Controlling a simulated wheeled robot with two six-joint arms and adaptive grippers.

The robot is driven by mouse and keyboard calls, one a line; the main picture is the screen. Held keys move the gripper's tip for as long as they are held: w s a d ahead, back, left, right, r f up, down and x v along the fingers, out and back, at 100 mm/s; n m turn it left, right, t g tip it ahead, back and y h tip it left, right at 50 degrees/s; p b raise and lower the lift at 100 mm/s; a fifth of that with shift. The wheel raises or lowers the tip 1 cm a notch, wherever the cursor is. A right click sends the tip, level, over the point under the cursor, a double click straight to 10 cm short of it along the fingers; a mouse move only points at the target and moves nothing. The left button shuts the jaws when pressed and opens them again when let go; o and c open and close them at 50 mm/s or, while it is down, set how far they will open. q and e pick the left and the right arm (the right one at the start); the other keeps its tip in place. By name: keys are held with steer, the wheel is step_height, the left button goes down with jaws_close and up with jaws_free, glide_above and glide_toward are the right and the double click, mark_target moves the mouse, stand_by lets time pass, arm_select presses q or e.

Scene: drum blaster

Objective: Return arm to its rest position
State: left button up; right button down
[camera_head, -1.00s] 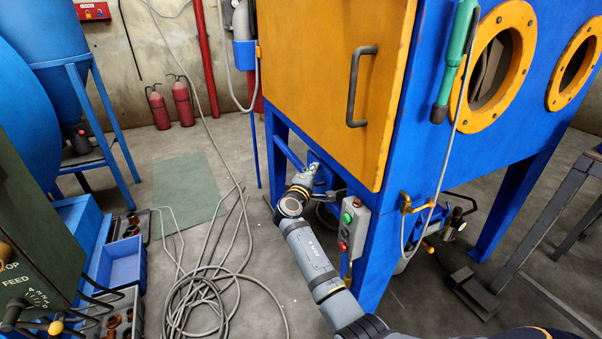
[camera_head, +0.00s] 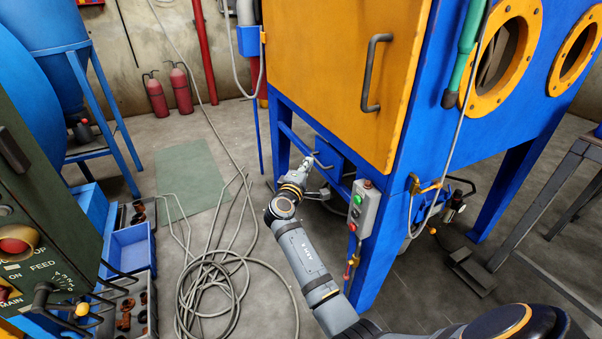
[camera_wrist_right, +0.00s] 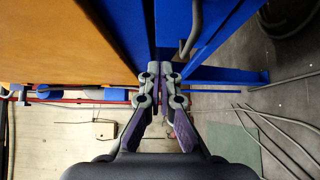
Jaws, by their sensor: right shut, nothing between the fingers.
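My right arm (camera_head: 308,262) reaches up from the bottom of the head view toward the blue blast cabinet's frame. My right gripper (camera_head: 307,163) is near the blue bar under the orange door (camera_head: 345,75). In the right wrist view the gripper (camera_wrist_right: 160,68) has its fingers together with nothing between them. The blue frame (camera_wrist_right: 200,40) lies beyond the fingertips there, and the orange door (camera_wrist_right: 60,40) fills the upper left. I cannot tell the exact gap between fingertips and frame. My left gripper is not in view.
A control box (camera_head: 361,208) with green and red buttons stands just right of my gripper. A hose coil (camera_head: 215,290) lies on the floor to the left. A green machine panel (camera_head: 35,220) and a blue bin (camera_head: 128,252) are at the left. Two red extinguishers (camera_head: 168,92) stand behind.

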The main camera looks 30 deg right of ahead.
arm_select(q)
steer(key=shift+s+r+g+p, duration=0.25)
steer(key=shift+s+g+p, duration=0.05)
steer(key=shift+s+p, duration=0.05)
arm_select(e)
steer(key=v, duration=0.5)
